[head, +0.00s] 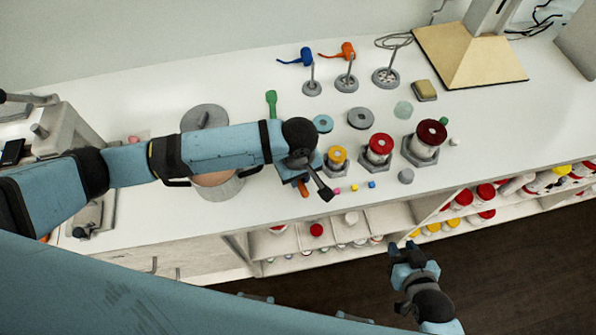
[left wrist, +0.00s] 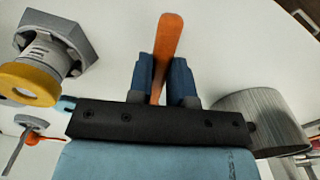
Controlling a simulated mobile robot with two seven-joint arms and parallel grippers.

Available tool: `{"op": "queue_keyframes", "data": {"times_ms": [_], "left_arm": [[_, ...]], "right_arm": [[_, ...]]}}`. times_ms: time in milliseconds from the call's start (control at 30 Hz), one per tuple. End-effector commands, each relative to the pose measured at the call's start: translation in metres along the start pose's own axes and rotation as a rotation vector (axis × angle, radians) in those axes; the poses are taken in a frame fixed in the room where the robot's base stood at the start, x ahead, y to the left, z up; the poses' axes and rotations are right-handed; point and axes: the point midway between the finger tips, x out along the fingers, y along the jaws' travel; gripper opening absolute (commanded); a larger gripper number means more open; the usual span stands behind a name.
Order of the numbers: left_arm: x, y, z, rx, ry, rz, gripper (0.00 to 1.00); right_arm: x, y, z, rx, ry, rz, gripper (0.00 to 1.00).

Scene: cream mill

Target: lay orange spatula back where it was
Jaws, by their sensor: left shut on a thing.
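The orange spatula (head: 304,189) is mostly hidden under my left gripper in the head view, with only a short orange piece showing. In the left wrist view the orange handle (left wrist: 168,40) stands out between the two blue fingers of my left gripper (left wrist: 160,80), which is shut on it. In the head view my left gripper (head: 298,179) is over the white counter, left of the yellow-topped container (head: 337,155). Whether the spatula touches the counter is unclear. My right gripper (head: 406,250) is empty in front of the counter, its fingers apart.
A grey pot (head: 222,187) stands partly under my left arm. A green spatula (head: 271,103) lies behind the arm. Red-topped containers (head: 380,146) stand to the right, and small coloured blocks (head: 355,187) lie near the front edge.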

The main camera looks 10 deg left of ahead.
Motion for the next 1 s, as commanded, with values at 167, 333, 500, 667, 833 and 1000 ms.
{"op": "queue_keyframes", "data": {"times_ms": [167,333,500,667,833,1000], "left_arm": [[0.001,0.0,0.0,0.0,0.0,0.0,0.0],[0.001,0.0,0.0,0.0,0.0,0.0,0.0],[0.002,0.0,0.0,0.0,-0.001,0.0,0.0],[0.006,0.0,0.0,0.0,-0.001,0.0,0.0],[0.009,0.0,0.0,0.0,0.0,0.0,0.0],[0.009,0.0,0.0,0.0,0.0,0.0,0.33]], "right_arm": [[0.0,0.0,0.0,0.0,0.0,0.0,0.35],[-0.001,0.0,-0.002,0.0,0.002,0.0,0.35],[-0.004,-0.001,-0.007,0.0,0.005,-0.001,0.35],[-0.006,-0.001,-0.012,0.0,0.007,-0.002,0.35],[-0.006,-0.001,-0.012,0.0,0.007,-0.002,0.35],[-0.006,-0.002,-0.011,0.0,0.005,-0.002,0.35]]}}
